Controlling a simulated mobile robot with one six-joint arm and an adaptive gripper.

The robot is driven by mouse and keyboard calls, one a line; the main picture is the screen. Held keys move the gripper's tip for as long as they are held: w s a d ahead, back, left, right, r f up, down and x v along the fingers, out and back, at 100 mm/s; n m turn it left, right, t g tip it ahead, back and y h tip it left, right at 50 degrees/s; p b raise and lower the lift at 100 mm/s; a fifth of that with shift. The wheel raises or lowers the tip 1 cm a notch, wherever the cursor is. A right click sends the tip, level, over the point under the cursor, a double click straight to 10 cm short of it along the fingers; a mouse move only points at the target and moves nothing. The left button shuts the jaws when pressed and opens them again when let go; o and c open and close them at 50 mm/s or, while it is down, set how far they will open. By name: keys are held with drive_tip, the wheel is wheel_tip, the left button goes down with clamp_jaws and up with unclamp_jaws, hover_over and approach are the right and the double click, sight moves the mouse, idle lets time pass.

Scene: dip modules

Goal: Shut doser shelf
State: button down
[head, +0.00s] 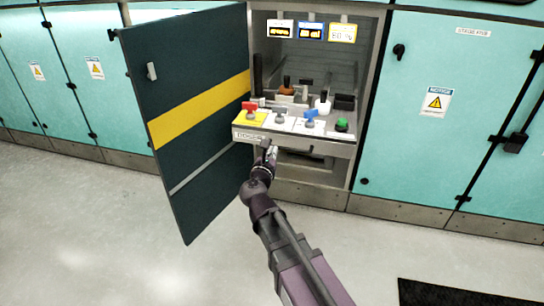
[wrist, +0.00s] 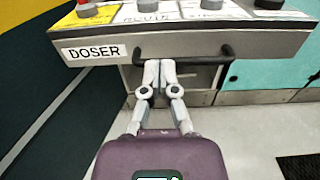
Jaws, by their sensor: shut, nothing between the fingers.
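The doser shelf (head: 335,149) sticks out from the open cabinet in the head view. In the wrist view its pale front (wrist: 60,54) carries a DOSER label (wrist: 93,52) and a dark bar handle (wrist: 228,52). My gripper (wrist: 160,66) is shut and empty, with its fingertips just below the shelf front, at the left part of the handle. I cannot tell whether they touch the handle or the front. In the head view my gripper (head: 269,150) is at the shelf's front, left of its middle. The fingers hide part of the handle.
Red, grey, blue and green controls (head: 342,125) stand on the shelf top. A dark cabinet door (head: 205,125) with a yellow stripe stands open on the left. Teal cabinets (head: 440,150) stand on the right. The grey floor in front is clear, with a black mat (head: 455,293) at lower right.

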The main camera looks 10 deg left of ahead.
sight(281, 131)
drive_tip(key=w, duration=1)
drive_tip(key=shift+d, duration=0.15)
